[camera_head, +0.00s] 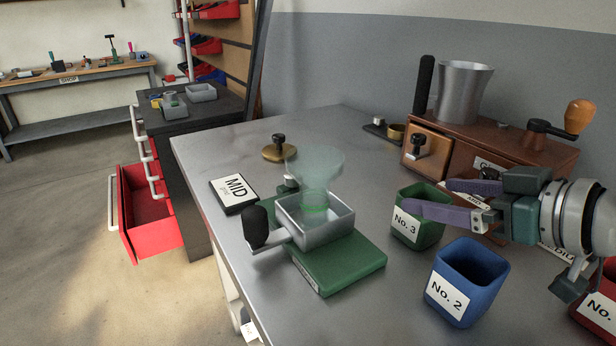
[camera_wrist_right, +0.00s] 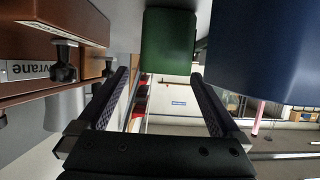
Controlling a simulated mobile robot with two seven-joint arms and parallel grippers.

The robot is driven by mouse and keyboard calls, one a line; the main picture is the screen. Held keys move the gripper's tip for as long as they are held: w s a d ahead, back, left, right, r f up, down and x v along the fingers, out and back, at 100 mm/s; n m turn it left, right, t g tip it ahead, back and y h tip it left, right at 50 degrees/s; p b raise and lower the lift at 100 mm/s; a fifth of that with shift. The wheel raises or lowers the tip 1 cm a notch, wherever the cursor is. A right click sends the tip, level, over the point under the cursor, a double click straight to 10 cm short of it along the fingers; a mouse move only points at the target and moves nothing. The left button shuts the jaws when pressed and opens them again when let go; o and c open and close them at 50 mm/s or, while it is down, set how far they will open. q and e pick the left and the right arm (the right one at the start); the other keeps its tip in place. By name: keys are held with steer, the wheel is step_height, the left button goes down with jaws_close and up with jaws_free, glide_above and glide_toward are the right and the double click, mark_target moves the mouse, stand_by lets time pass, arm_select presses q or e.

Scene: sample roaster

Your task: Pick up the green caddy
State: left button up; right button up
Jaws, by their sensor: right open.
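The green caddy (camera_head: 421,233), labelled "No. 3", stands upright on the metal bench, left of the blue caddy (camera_head: 463,287) labelled "No. 2". My right gripper (camera_head: 425,196) comes in from the right, open and empty, with its purple fingers apart. The near finger crosses in front of the caddy's upper part; the far fingertip is by its right rim. In the right wrist view the green caddy (camera_wrist_right: 168,42) shows ahead, in the gap between the fingertips (camera_wrist_right: 160,74). I cannot tell whether either finger touches it. My left gripper is not in view.
The blue caddy (camera_wrist_right: 265,50) is close beside the fingers. A red caddy (camera_head: 598,310) stands at the right edge. A brown grinder (camera_head: 490,140) with a crank stands behind. A green-based scale (camera_head: 335,265) with a metal tray and glass funnel is to the left.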

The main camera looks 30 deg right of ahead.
mark_target(408, 195)
steer(key=x, duration=0.2)
steer(key=b+x, duration=0.2)
steer(key=x, duration=0.1)
steer(key=shift+w+a+f, duration=0.15)
steer(key=shift+a+f, duration=0.15)
steer(key=shift+f, duration=0.1)
steer(key=shift+w, duration=0.3)
steer(key=c, duration=1.5)
